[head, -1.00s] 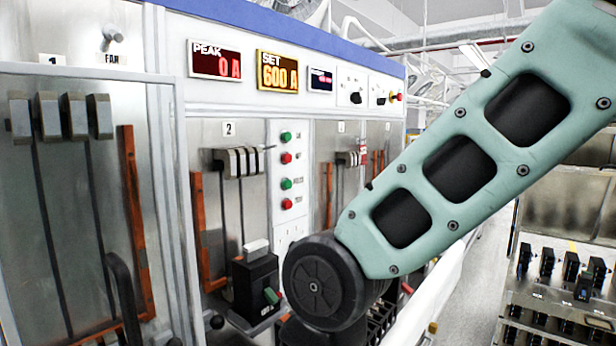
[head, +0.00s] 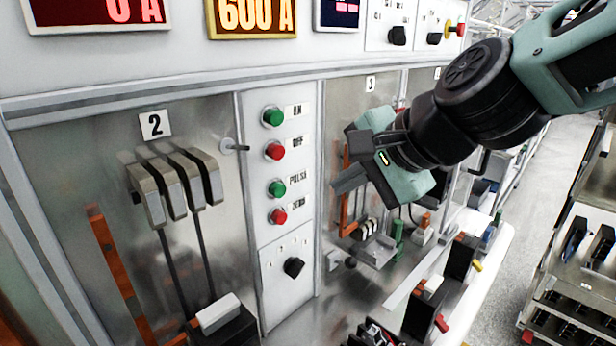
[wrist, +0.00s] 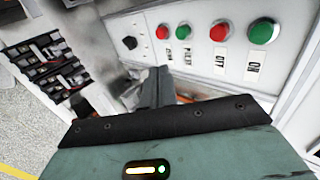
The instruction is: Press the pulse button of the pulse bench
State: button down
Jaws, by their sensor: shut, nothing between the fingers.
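The pulse bench has a white strip (head: 300,170) with a column of round buttons. The pulse button (head: 277,188) is green, third from the top, with a label reading roughly "PULSA". It also shows in the wrist view as the smaller green button (wrist: 184,32). A green ON button (head: 272,117) and a red OFF button (head: 275,151) sit above it, and a red ZERO button (head: 278,216) below. My gripper (head: 338,184) is shut and empty, to the right of the strip, apart from the buttons. In the wrist view its fingers (wrist: 157,78) point toward the panel below the buttons.
A black knob (head: 293,267) sits below the buttons. A small metal knob (head: 229,147) juts out left of them. Bay 2's grey clamps (head: 180,183) are further left. Breakers (head: 455,262) stand on the bench ledge at right. The space before the buttons looks clear.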

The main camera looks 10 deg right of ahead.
aim_at(279, 191)
jog(key=w+a+r+b+x, duration=0.1)
jog(key=r+b+x, duration=0.1)
jog(key=x, duration=1.1)
jog(key=shift+w+b, duration=0.2)
jog(key=shift+b, duration=0.7)
jog(key=shift+a, duration=0.1)
